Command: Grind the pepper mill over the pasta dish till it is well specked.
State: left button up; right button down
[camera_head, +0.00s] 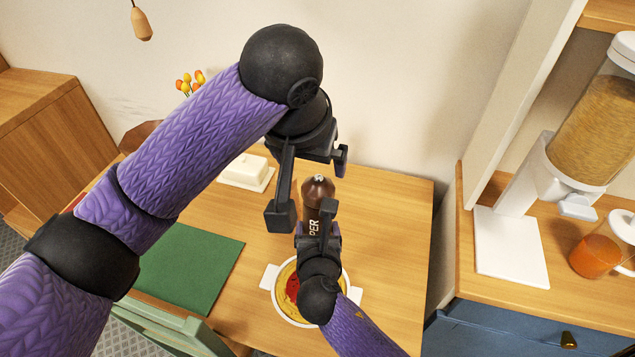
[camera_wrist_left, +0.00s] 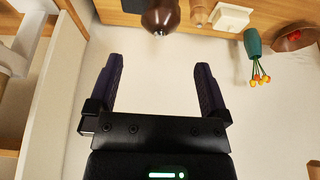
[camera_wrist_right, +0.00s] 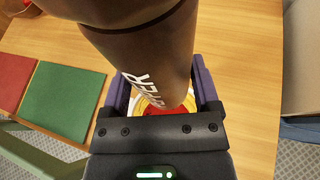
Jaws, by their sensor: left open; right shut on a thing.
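The brown pepper mill (camera_head: 314,194) stands upright in the head view, with white lettering and a small metal tip on top. My right gripper (camera_head: 318,235) is shut on its body, and the mill fills the right wrist view (camera_wrist_right: 150,60). The pasta dish (camera_head: 285,305), a white bowl with side handles, yellow pasta and red sauce, sits on the table below, partly hidden by my right arm. A bit of it shows behind the mill (camera_wrist_right: 158,108). My left gripper (camera_head: 310,195) is open and empty above the mill, whose top shows ahead in the left wrist view (camera_wrist_left: 160,18).
A green mat (camera_head: 190,268) lies left on the table. A white butter dish (camera_head: 247,172) and a teal vase of orange flowers (camera_wrist_left: 253,43) stand at the back. A cereal dispenser (camera_head: 560,150) and an orange-filled jug (camera_head: 598,250) stand on the right counter.

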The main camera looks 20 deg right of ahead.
aim_at(314, 181)
pick_arm(q)
jog(key=x, duration=1)
jog(key=shift+w, duration=0.1)
jog(key=c, duration=1.1)
jog(key=m+h, duration=0.1)
jog(key=m, duration=0.2)
jog(key=shift+g, duration=0.4)
jog(key=o, duration=1.1)
jog(key=v, duration=1.2)
